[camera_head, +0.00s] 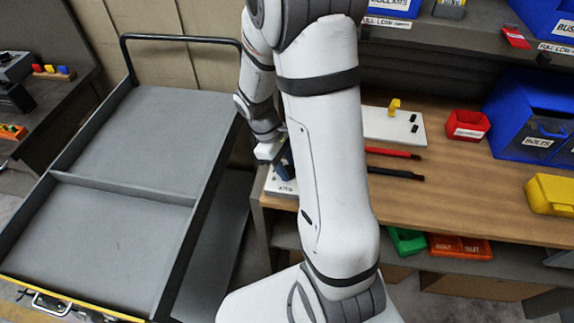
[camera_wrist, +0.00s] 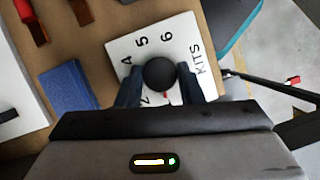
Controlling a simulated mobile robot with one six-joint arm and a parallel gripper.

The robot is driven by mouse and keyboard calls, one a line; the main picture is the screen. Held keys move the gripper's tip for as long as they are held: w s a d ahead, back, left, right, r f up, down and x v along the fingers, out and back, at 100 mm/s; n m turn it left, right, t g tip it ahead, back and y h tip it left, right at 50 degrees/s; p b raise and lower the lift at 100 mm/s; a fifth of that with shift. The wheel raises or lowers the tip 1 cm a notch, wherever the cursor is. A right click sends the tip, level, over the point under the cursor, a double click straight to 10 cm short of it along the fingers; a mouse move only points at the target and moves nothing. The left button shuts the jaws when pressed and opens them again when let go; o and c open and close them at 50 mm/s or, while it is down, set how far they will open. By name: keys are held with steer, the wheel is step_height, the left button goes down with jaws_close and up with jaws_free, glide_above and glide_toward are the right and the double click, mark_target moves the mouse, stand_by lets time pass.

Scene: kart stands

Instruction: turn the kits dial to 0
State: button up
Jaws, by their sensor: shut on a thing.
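The kits dial is a white plate (camera_wrist: 122,48) with a round dark knob (camera_wrist: 160,72), the word KITS along its right side and the numbers 4, 5 and 6 visible. A small red mark (camera_wrist: 165,95) shows at the knob's lower edge, toward my gripper body; the numbers there are mostly hidden. My gripper (camera_wrist: 160,82) is shut on the knob, one dark finger on each side. In the head view the plate (camera_head: 276,188) lies at the table's left end, partly covered by my gripper (camera_head: 284,168) and arm.
A blue block (camera_wrist: 68,86) lies left of the plate in the wrist view. On the wooden table (camera_head: 465,190) are a white board (camera_head: 385,125), red and black bars (camera_head: 398,174), a red bin (camera_head: 467,124) and blue bins (camera_head: 525,125). A grey cart (camera_head: 120,240) stands left.

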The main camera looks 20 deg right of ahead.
steer(key=n+t+h, duration=0.1)
steer(key=n, duration=0.3)
steer(key=shift+s+a, duration=0.1)
steer(key=shift+s+n+t+h, duration=0.1)
steer(key=shift+n+t+h, duration=0.4)
steer(key=shift+n, duration=1.2)
steer(key=shift+t, duration=0.3)
steer(key=o, duration=1)
steer(key=v, duration=0.7)
steer(key=shift+r, duration=0.4)
steer(key=shift+a, duration=0.1)
